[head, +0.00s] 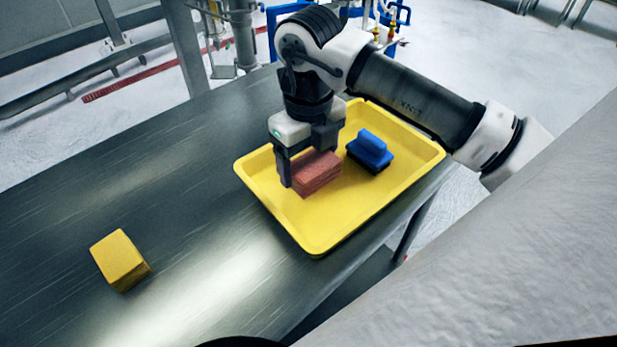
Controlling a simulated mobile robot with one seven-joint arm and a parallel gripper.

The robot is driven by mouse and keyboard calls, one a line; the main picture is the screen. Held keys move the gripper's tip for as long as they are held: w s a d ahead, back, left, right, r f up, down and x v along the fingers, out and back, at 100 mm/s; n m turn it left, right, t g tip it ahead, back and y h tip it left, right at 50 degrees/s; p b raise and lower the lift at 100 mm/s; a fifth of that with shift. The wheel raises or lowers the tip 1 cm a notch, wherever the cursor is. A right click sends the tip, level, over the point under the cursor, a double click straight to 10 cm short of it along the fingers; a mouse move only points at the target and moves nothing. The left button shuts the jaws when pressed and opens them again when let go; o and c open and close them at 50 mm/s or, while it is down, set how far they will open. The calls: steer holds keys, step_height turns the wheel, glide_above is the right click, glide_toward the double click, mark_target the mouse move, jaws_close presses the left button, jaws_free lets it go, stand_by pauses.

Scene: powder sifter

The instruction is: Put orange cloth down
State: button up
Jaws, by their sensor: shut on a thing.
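The orange cloth (317,174) is a folded, reddish-orange block in the left part of the yellow tray (318,239). My gripper (307,172) is above the tray, pointing down, with its fingers around the cloth and shut on it. One finger shows at the cloth's left side; the other is partly hidden. I cannot tell whether the cloth's underside touches the tray floor.
A blue brush-like block (370,151) with a dark base sits in the tray, right of the cloth. A yellow block (120,260) lies on the dark metal table (190,190) at the lower left. The table between it and the tray is clear.

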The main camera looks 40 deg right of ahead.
mark_target(308, 175)
steer(key=shift+f+b, duration=0.55)
steer(key=shift+f, duration=1.3)
steer(key=shift+f, duration=0.1)
steer(key=shift+f+b, duration=0.15)
steer(key=shift+b, duration=0.15)
steer(key=o, duration=1)
step_height(308, 175, up, 12)
steer(key=shift+r, duration=0.25)
